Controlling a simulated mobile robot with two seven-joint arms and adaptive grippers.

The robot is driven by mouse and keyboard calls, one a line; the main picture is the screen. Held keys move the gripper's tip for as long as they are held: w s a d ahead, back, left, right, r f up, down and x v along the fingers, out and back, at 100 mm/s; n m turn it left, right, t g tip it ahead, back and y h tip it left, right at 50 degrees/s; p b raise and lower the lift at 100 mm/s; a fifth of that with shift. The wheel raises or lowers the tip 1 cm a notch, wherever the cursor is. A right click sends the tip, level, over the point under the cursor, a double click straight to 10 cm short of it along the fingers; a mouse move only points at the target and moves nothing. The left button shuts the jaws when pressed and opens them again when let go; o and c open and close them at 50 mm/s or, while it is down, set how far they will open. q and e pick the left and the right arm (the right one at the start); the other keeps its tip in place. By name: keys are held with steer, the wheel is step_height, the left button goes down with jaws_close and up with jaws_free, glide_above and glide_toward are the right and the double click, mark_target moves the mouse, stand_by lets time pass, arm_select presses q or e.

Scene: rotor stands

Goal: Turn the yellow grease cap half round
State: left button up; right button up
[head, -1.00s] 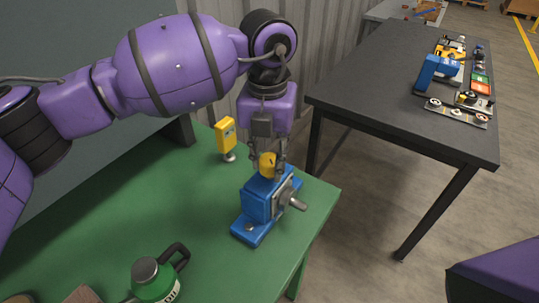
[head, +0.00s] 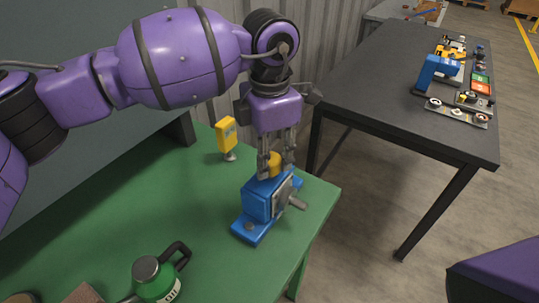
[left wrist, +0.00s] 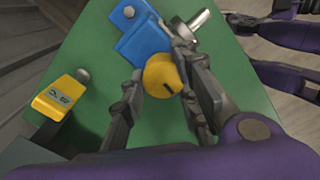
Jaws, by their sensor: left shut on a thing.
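The yellow grease cap (head: 274,161) sits on top of a blue bearing block (head: 257,203) with a grey shaft, near the right edge of the green bench. My left gripper (head: 275,168) points down from above with its fingers on either side of the cap, shut on it. In the left wrist view the round cap (left wrist: 161,74) shows a dark mark on its top, between the two fingers. The blue block (left wrist: 143,40) is partly hidden there by the cap and a finger.
A yellow device (head: 226,136) on a small foot stands on the bench left of the block. A green flask (head: 155,281) with a dark handle stands at the front. A dark table (head: 400,85) with several parts stands at the right, across a gap.

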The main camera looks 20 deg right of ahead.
arm_select(q)
steer(key=m, duration=0.3)
steer(key=shift+w+m+b, duration=0.15)
steer(key=shift+m+b, duration=0.15)
steer(key=m+b, duration=0.1)
steer(key=m, duration=0.3)
steer(key=shift+d+m, duration=0.1)
steer(key=shift+m, duration=0.2)
steer(key=m+b, duration=0.1)
steer(key=m, duration=0.4)
steer(key=shift+d+b, duration=0.15)
steer(key=shift+b, duration=0.15)
steer(key=shift+m+b, duration=0.3)
steer(key=shift+m, duration=0.8)
steer(key=shift+s+r+m, duration=0.1)
steer(key=shift+s+m, duration=0.1)
steer(key=shift+m, duration=0.4)
arm_select(e)
steer(key=shift+g, duration=0.3)
steer(key=f, duration=0.1)
steer(key=s+f, duration=0.1)
steer(key=f, duration=0.2)
steer(key=shift+s+f, duration=0.35)
arm_select(q)
steer(key=shift+d, duration=0.1)
steer(key=o, duration=0.9)
steer(key=shift+o, duration=0.8)
arm_select(e)
steer(key=shift+f, duration=0.15)
